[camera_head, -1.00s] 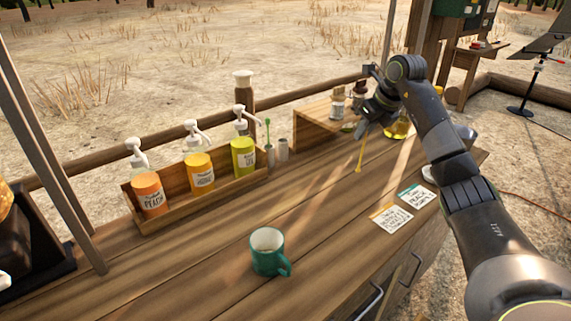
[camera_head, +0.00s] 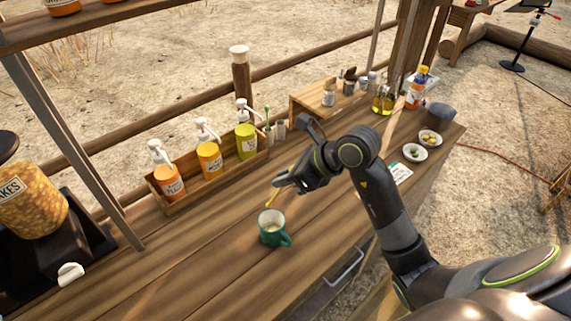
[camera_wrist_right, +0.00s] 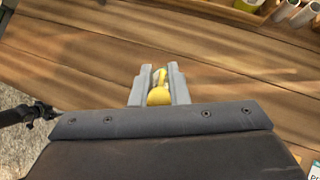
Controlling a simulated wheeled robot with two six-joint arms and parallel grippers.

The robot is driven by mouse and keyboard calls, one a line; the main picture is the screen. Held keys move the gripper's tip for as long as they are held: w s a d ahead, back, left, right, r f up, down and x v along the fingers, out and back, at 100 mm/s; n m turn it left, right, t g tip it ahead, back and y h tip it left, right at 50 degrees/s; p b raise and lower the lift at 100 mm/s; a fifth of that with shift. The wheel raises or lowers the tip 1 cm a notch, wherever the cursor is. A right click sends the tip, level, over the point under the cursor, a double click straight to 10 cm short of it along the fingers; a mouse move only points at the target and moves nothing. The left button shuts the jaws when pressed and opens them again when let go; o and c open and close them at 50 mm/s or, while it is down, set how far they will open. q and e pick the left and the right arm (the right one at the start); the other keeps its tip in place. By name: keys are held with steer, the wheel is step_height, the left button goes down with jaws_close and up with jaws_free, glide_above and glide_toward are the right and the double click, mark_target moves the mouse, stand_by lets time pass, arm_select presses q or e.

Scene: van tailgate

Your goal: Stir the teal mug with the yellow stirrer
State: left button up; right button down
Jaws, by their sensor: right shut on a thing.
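The teal mug (camera_head: 271,236) stands upright on the wooden counter, its handle toward the lower right and a pale inside showing. My right gripper (camera_head: 283,184) is just above and slightly right of the mug in the head view. It is shut on the yellow stirrer (camera_head: 271,198), which slants down to the left toward the mug's rim. In the right wrist view the stirrer's yellow end (camera_wrist_right: 158,96) sits between the two grey fingers (camera_wrist_right: 159,88). My left gripper does not show.
A wooden rack (camera_head: 218,179) with orange, amber and yellow-green pump bottles stands behind the mug. A green-topped stirrer (camera_head: 267,125) is beside the rack. Two small white bowls (camera_head: 415,152) are at the right. A dark machine (camera_head: 50,235) stands at the left. The counter left of the mug is clear.

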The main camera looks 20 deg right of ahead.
step_height(320, 180, down, 14)
steer(key=b, duration=1.1)
steer(key=shift+r+b, duration=0.2)
steer(key=shift+b, duration=0.2)
stand_by(0.3)
steer(key=shift+a, duration=0.1)
